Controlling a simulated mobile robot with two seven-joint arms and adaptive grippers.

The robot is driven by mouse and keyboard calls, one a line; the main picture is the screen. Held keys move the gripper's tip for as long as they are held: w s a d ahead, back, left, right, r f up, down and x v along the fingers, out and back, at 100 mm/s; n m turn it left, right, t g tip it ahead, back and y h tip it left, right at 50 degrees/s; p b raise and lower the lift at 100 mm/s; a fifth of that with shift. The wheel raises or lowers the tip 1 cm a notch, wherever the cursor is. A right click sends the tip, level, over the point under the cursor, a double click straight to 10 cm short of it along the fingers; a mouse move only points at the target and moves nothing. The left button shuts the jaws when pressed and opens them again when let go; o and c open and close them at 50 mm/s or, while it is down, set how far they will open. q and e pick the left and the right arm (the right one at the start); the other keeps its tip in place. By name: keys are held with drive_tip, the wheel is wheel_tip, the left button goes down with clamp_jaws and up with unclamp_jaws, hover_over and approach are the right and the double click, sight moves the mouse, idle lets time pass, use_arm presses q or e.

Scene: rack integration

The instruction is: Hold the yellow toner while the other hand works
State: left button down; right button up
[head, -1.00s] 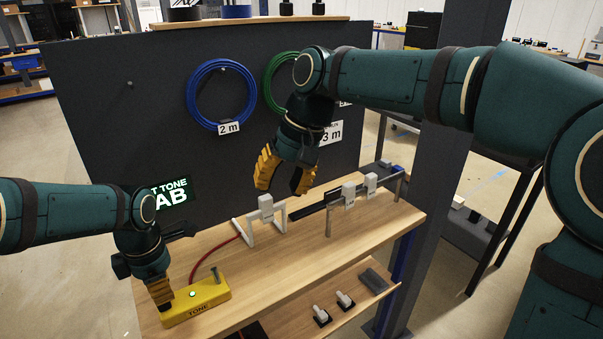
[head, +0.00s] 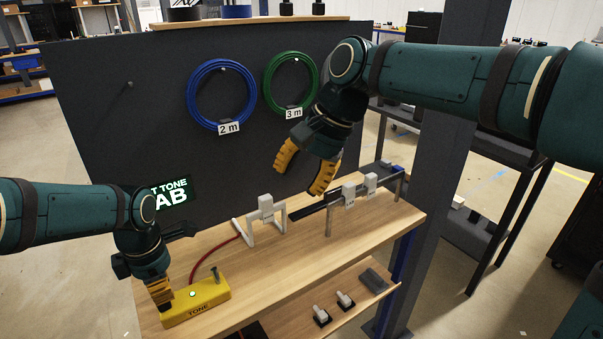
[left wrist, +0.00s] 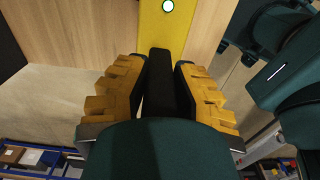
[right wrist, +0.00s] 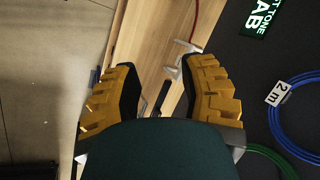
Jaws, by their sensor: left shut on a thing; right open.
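The yellow toner (head: 205,300), labelled TONE, lies on the wooden bench at the lower left, with a lit green-white button and a dark stub on top. It also shows at the top of the left wrist view (left wrist: 164,30). My left gripper (head: 163,303) points down and is shut on the toner's left end. A red cable (head: 212,256) runs from the toner's area back to a white stand (head: 265,213). My right gripper (head: 302,180) is open and empty, in the air above the bench, in front of the dark panel. Its spread fingers show in the right wrist view (right wrist: 160,95).
A blue cable coil (head: 190,95) tagged 2 m and a green coil (head: 267,85) tagged 3 m hang on the dark panel (head: 110,130). A rail with white modules (head: 348,194) stands at the bench's right. White plugs (head: 344,299) lie on the lower shelf.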

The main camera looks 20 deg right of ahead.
drive_tip(key=v, duration=1.2)
use_arm(q)
drive_tip(key=c, duration=0.8)
unclamp_jaws()
drive_tip(key=shift+c, duration=0.2)
